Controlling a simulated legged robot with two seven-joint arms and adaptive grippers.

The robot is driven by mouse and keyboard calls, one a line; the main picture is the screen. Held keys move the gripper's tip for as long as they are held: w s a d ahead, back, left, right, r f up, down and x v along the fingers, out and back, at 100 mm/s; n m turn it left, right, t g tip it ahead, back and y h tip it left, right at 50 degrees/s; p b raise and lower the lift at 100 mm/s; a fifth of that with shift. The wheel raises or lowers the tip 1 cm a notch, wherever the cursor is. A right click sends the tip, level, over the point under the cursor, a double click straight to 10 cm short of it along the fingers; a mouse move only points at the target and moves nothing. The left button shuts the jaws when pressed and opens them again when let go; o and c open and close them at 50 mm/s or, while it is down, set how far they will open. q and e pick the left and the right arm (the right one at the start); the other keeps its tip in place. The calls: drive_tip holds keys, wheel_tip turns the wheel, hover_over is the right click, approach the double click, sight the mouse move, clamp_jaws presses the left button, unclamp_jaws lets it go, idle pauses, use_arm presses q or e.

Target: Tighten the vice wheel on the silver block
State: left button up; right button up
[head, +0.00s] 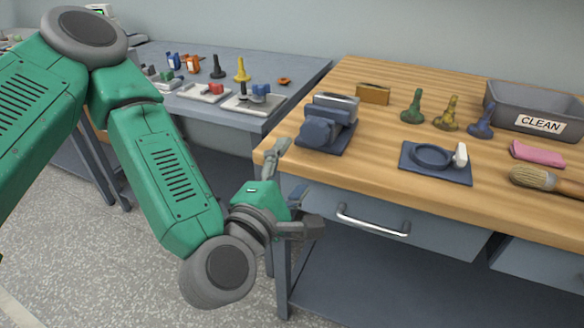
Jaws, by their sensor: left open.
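A blue-grey vice (318,133) stands on a dark base near the left front corner of the wooden bench. A grey, silvery block (337,104) shows at the top of the vice, between or against its jaws; the exact contact is too small to tell. I cannot make out the vice wheel clearly. My left gripper (296,192) is open and empty, with its fingers spread, in front of the bench's left corner. One finger reaches up near the bench edge, just left of and apart from the vice; the other is lower, before the drawer. My right gripper is out of view.
The wooden bench (395,83) also holds a blue ring fixture (434,157), several coloured bobbin-shaped pieces, a brown box (373,94), a grey CLEAN bin (537,110), a pink cloth (537,152) and a brush (540,179). A drawer handle (373,221) juts out below. A blue-grey table (290,72) stands behind left.

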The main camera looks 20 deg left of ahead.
sight(313, 137)
use_arm(q)
drive_tip(key=w+m+b, duration=0.3)
drive_tip(key=w+m, duration=0.1)
drive_tip(key=m, duration=0.3)
drive_tip(key=w+m+b, duration=0.3)
drive_tip(key=w+m, duration=0.1)
drive_tip(key=m, duration=0.3)
drive_tip(key=w+m+b, duration=0.3)
drive_tip(key=m, duration=0.5)
drive_tip(key=shift+w+f, duration=0.1)
drive_tip(key=shift+w, duration=0.3)
